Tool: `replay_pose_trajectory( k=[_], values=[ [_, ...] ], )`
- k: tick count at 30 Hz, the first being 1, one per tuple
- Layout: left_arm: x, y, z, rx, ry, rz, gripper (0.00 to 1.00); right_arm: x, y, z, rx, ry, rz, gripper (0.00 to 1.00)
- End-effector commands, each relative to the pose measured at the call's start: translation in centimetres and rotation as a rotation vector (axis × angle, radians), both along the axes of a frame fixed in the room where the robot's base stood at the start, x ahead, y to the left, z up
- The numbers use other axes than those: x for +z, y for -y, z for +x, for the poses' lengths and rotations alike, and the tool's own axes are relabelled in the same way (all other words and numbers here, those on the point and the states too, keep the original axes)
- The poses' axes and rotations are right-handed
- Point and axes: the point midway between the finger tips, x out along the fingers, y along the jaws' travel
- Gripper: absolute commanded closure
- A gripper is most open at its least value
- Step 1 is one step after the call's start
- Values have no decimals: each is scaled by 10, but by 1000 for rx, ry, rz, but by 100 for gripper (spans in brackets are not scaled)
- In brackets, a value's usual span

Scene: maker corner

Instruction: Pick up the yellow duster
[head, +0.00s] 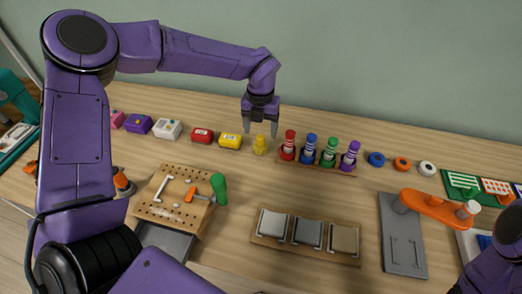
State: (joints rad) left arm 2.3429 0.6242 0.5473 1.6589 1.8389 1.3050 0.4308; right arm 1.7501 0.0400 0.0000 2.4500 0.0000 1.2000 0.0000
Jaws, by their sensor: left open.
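I cannot tell the exact height gap. My right arm shows at the lower right corner, but its gripper is out of view.
A red block (202,135) sits left of the yellow one. A rack of upright markers (319,163) stands close on the right. A pegboard (172,204) with a green-handled tool and a tray of three pads (305,236) lie nearer. Bare table lies between them.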

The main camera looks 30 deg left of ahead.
Motion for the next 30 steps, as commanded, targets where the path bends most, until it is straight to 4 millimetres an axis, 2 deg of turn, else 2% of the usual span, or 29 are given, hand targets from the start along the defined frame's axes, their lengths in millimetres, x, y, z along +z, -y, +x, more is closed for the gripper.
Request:
replay_pose_trajectory(
  k=[8,13,16,21,22,27,30],
  values=[
    [-37,-1,0,0,-2,1,27,10,0,0,0,0,0,57],
    [-68,-2,0,1,-2,1,27,15,0,0,0,0,0,57],
    [-76,-2,1,0,1,1,27,16,0,0,0,0,0,57],
    [-77,-2,1,1,2,0,27,15,0,0,0,0,0,57],
    [-77,-2,1,1,2,0,31,15,0,0,0,0,0,57],
    [-76,-2,1,1,2,0,86,15,0,0,0,0,0,57],
    [-76,-2,1,1,2,0,86,15,0,0,0,0,0,57]
  ],
)
